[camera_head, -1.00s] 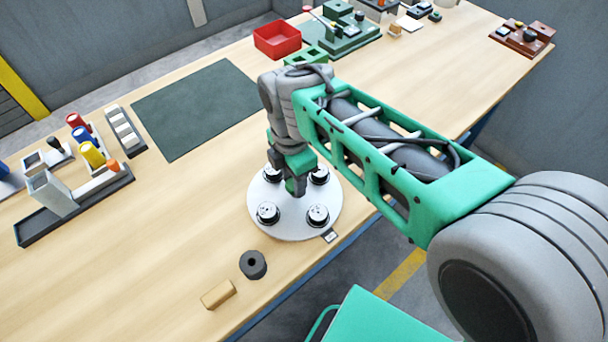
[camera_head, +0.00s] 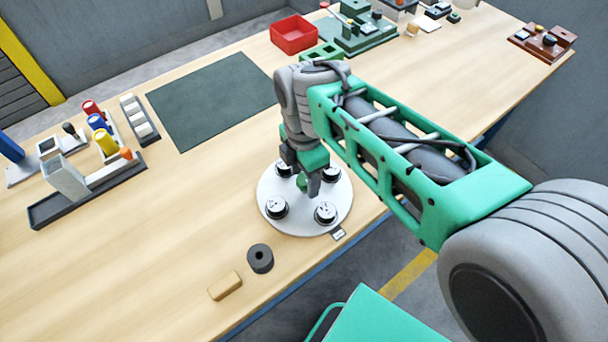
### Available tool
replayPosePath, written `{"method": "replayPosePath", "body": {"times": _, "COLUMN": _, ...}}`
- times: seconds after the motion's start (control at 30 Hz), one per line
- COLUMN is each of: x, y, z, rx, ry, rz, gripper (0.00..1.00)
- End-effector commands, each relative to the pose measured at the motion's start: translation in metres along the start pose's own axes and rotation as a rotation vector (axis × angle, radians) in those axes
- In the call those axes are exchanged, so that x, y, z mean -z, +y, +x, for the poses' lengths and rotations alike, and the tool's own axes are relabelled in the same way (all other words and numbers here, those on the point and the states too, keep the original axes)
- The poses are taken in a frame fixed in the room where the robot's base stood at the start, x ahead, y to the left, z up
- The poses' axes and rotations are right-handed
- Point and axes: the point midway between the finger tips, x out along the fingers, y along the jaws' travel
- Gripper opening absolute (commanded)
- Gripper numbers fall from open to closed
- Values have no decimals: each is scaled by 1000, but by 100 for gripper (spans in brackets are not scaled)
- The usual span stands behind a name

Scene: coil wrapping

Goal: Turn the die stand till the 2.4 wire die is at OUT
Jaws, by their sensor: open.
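The die stand is a round white turntable (camera_head: 300,222) near the table's front edge. Several dark dies with light tops stand around its rim. One is a front-left die (camera_head: 276,207), another a front-right die (camera_head: 325,213); their numbers are too small to read. A green hub (camera_head: 302,182) shows at the stand's middle. A small marked tag (camera_head: 338,234) sits at the stand's front right edge; I cannot read whether it says OUT. My gripper (camera_head: 302,184) is open and points down over the middle of the stand. It partly hides the rear dies, and I cannot tell whether it touches anything.
A dark ring (camera_head: 260,258) and a tan block (camera_head: 225,286) lie in front of the stand. A dark green mat (camera_head: 212,100) lies behind it. A rack with coloured cylinders (camera_head: 85,188) stands at left, a red bin (camera_head: 295,34) at the back.

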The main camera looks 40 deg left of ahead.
Motion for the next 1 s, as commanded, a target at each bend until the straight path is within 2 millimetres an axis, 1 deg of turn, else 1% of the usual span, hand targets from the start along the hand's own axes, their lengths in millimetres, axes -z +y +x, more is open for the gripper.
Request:
{"method": "replayPosePath", "body": {"times": 0.07, "x": 0, "y": 0, "z": -1, "rx": -1, "ry": 0, "rz": 0, "gripper": 56}}
{"method": "replayPosePath", "body": {"times": 0.17, "x": 0, "y": 1, "z": -11, "rx": -3, "ry": -1, "rz": -1, "gripper": 56}}
{"method": "replayPosePath", "body": {"times": 0.4, "x": 1, "y": 1, "z": -60, "rx": -4, "ry": -1, "rz": -2, "gripper": 56}}
{"method": "replayPosePath", "body": {"times": 0.5, "x": 2, "y": 1, "z": -72, "rx": -1, "ry": 0, "rz": -2, "gripper": 56}}
{"method": "replayPosePath", "body": {"times": 0.6, "x": 2, "y": 0, "z": -78, "rx": 0, "ry": 0, "rz": -2, "gripper": 56}}
{"method": "replayPosePath", "body": {"times": 0.93, "x": 1, "y": 0, "z": -78, "rx": 0, "ry": 0, "rz": 0, "gripper": 56}}
{"method": "replayPosePath", "body": {"times": 0.97, "x": -1, "y": -1, "z": -78, "rx": -2, "ry": 0, "rz": 11, "gripper": 56}}
{"method": "replayPosePath", "body": {"times": 1.0, "x": -8, "y": -4, "z": -79, "rx": -6, "ry": 0, "rz": 46, "gripper": 56}}
